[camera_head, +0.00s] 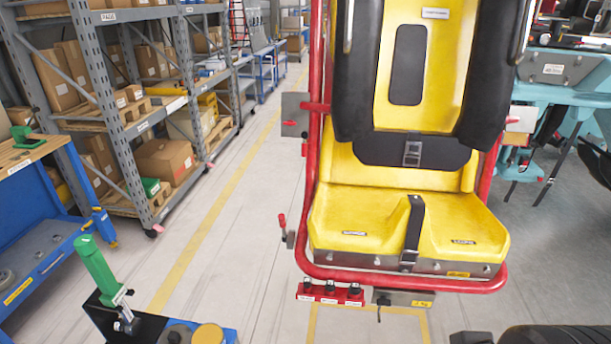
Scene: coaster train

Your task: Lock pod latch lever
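The pod is a yellow seat (380,217) in a red tube frame (401,279), with black shoulder restraints (354,75) and a buckle strap (413,232). A small red-handled lever (283,225) stands upright at the left side of the frame, on a small grey bracket. A larger green-handled lever (95,266), tilted, sits on a black base at the lower left, apart from the pod. I cannot tell for certain which one is the pod latch lever. My gripper's fingers are not in view.
A red strip with black knobs (330,292) and a grey box (401,298) hang under the seat. Dark parts (550,335) cut into the bottom right edge. A blue bench (40,225) and shelving (115,100) stand left. The floor between (235,240) is clear.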

